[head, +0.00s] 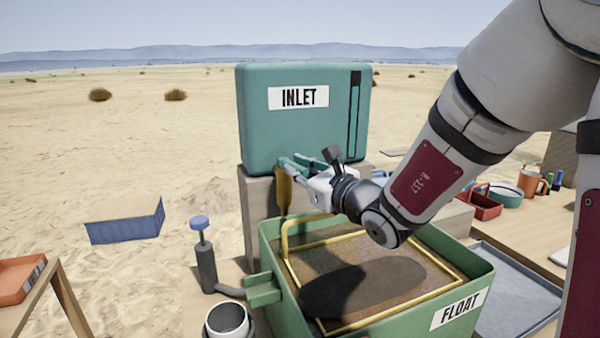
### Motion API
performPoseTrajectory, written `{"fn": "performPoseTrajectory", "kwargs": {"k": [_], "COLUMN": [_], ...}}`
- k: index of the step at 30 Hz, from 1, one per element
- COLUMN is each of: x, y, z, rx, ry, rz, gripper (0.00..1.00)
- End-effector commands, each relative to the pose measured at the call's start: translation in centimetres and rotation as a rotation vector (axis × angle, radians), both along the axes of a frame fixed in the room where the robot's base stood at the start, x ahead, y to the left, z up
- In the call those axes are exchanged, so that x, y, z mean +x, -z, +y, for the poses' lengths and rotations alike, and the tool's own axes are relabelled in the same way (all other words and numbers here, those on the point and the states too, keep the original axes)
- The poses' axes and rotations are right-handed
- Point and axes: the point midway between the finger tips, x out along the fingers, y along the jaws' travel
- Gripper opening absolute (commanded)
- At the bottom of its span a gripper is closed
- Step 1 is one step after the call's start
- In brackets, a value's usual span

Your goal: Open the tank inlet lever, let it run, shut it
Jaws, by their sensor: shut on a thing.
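The teal inlet tank (300,130) stands on a grey block with an "INLET" label and a dark vertical slot on its front. My gripper (285,165) is at the tank's lower front edge, its fingers shut on the inlet lever, which they mostly hide. An ochre piece (284,190) hangs just below the fingers; I cannot tell whether it is part of the lever or a stream. Below is the green float tray (268,240), labelled "FLOAT", with a yellow pipe frame (287,240) and brown contents under my arm's shadow.
A blue crate (125,228) is further left. A grey tray (520,300), a red tray (483,208) and an orange mug (530,183) are at right.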

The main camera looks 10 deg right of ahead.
Motion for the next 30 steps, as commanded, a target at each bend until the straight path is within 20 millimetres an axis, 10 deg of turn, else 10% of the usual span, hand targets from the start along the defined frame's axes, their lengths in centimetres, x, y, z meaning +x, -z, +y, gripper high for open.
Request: {"fn": "performPoseTrajectory", "kwargs": {"k": [11,12,14,30], "x": [0.08,0.08,0.08,0.04], "y": [-0.15,-0.15,-0.15,-0.20], "z": [-0.17,-0.18,-0.18,-0.06], "rx": [0.001,0.001,0.001,0.001], "ry": [0.005,0.005,0.005,0.003], "rz": [-0.003,-0.003,-0.003,-0.002], "gripper": [0.00,0.23,0.35,0.35]}}
